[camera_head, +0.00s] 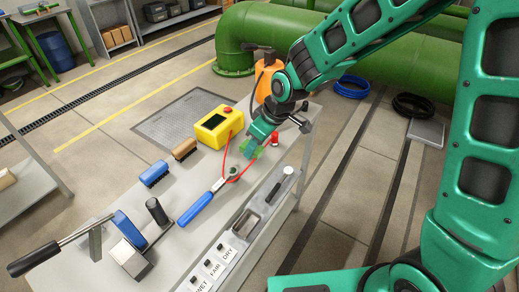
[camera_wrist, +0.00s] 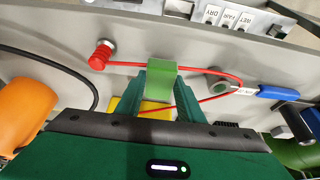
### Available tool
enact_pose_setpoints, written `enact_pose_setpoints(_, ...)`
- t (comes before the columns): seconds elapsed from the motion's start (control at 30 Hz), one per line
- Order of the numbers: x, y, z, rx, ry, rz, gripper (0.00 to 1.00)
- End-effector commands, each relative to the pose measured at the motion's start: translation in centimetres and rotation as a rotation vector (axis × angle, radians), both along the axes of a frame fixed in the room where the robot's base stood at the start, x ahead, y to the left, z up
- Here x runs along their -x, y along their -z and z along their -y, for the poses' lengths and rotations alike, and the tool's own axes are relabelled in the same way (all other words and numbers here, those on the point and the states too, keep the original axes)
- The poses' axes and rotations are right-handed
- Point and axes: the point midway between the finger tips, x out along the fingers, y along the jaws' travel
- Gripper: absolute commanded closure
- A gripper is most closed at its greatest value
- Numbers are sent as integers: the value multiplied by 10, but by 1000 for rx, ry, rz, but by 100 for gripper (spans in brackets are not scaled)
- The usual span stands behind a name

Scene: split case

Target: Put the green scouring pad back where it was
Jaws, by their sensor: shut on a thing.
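My gripper (camera_head: 256,150) is above the right part of the grey bench top (camera_head: 178,218). It is shut on the green scouring pad (camera_wrist: 162,76), a small block held between the two green fingers in the wrist view. In the head view only a green edge of the pad (camera_head: 258,153) shows by the fingers. The pad appears to be above the bench, close to the red cord; I cannot tell whether it touches anything.
An orange bottle (camera_head: 266,86) stands at the far end. A labelled switch panel (camera_head: 215,267) lines the front edge.

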Motion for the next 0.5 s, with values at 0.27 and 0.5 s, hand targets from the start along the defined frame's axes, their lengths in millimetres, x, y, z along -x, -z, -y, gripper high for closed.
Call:
enact_pose_setpoints(0.27, 0, 21, 0, 0, 0, 0, 90)
enact_pose_setpoints(0.5, 0, 22, 0, 1, 1, -1, 90)
